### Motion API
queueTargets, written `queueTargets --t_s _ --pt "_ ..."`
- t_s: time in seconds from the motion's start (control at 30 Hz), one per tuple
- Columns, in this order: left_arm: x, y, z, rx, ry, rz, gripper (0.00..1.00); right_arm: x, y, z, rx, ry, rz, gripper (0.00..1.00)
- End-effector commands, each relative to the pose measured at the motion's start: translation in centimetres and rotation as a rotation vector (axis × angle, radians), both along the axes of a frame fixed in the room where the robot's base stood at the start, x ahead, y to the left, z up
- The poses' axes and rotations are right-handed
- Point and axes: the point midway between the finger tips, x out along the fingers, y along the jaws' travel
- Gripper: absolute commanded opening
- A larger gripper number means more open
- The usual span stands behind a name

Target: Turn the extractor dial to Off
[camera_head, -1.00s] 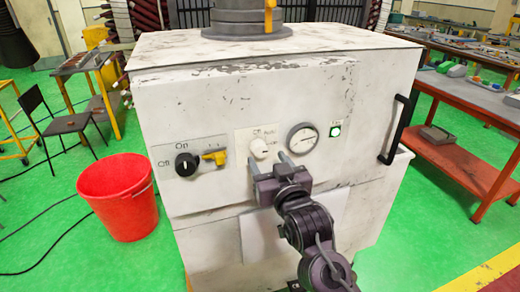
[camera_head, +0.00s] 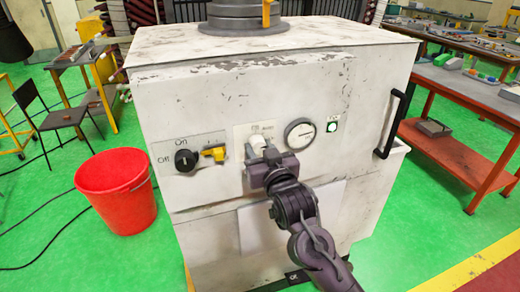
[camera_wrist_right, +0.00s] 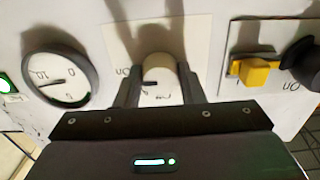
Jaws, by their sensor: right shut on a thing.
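The white dial (camera_head: 257,142) sits on a pale plate on the front of the white cabinet (camera_head: 215,105). My right gripper (camera_head: 260,154) is at this dial, shut on it. In the right wrist view, the two fingers stand one on each side of the white dial (camera_wrist_right: 160,70), and a short dark mark shows on its face. A label beside it in that view looks like an upside-down "On"; the plate's other small print is hard to read. A black knob (camera_head: 186,160) with "On" and "Off" labels is farther left. My left gripper is not in view.
A yellow lever (camera_head: 213,154) is left of the white dial, and a round gauge (camera_head: 299,134) is right of it. A green light (camera_head: 332,126) and a black handle (camera_head: 394,125) are farther right. A red bucket (camera_head: 117,190) stands on the floor at left.

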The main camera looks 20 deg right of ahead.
Motion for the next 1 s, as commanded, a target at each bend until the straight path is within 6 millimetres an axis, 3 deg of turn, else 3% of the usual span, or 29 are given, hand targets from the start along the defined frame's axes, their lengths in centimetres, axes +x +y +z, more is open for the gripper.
queueTargets --t_s 0.37,1.0 --pt "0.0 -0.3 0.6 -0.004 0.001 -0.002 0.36 0.0 0.0 0.1 -0.096 -0.003 0.001 0.13" --pt "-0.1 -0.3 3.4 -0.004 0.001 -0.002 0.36 0.0 -0.1 0.2 -0.663 -0.022 0.001 0.13"
